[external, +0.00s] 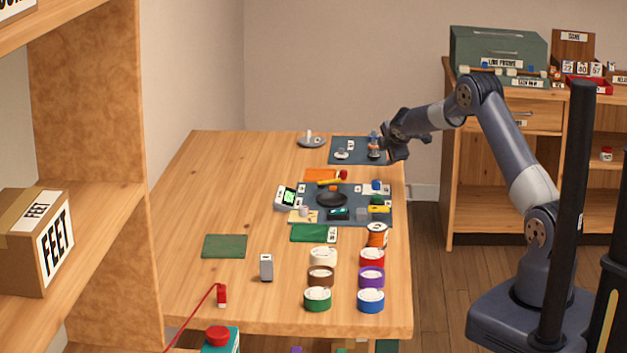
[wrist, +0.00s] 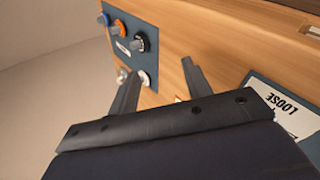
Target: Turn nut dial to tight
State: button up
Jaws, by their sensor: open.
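A blue-grey panel (external: 358,143) lies at the far end of the table, with small knobs on it. At its right a knob with orange and blue parts (external: 374,142) stands beside my gripper (external: 384,143); a low white dial (external: 342,155) is at its left. In the wrist view the panel (wrist: 110,10) carries a blue knob (wrist: 103,19), an orange knob (wrist: 118,27) and a dark grey knob (wrist: 140,41). My gripper (wrist: 160,67) is open, its fingers apart and nothing held. A white-rimmed dial (wrist: 145,78) is partly hidden by one finger. I cannot tell which is the nut dial.
A white card reading LOOSE (wrist: 283,105) shows at the right of the wrist view. A grey round stand (external: 311,142) is left of the panel. A second panel (external: 298,206) with several items lies nearer, and several coloured rolls (external: 318,299) stand in front. The left tabletop (external: 195,205) is mostly clear.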

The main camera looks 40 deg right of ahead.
jog(key=s+a+r+n+g+p, duration=0.2)
jog(key=a+r+n+g+p, duration=0.15)
jog(key=a, duration=0.25)
jog(key=n+g+y+p, duration=0.1)
jog(key=n+g+p, duration=0.1)
jog(key=n+g, duration=0.2)
send_near(376, 181)
jog(key=p+x, duration=0.1)
jog(key=x, duration=0.7)
jog(key=shift+d+f+p, duration=0.15)
jog(key=shift+f+p, duration=0.15)
jog(key=shift+f, duration=0.1)
jog(key=c, duration=1)
